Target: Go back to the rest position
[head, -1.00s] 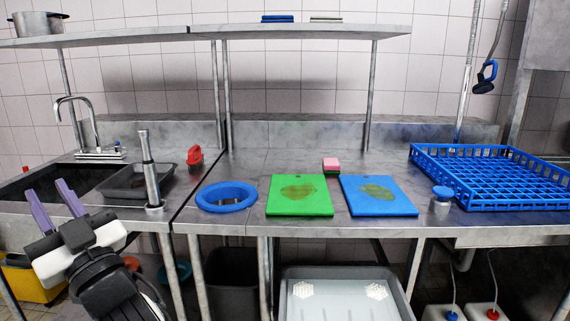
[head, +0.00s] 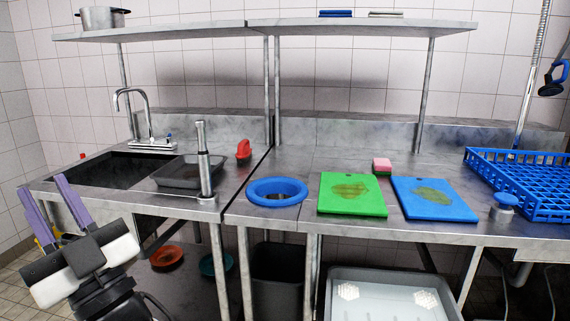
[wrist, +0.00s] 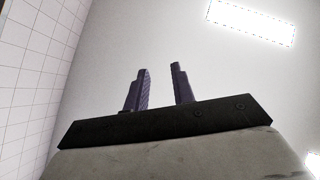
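My gripper (head: 60,207) is at the lower left of the head view, in front of the sink end of the counter. Its two purple fingers point up and stand apart with nothing between them. The wrist view also shows the gripper (wrist: 160,90) open and empty, facing the ceiling and a tiled wall. It touches nothing that I can see.
A grey tub (head: 390,275) sits below.

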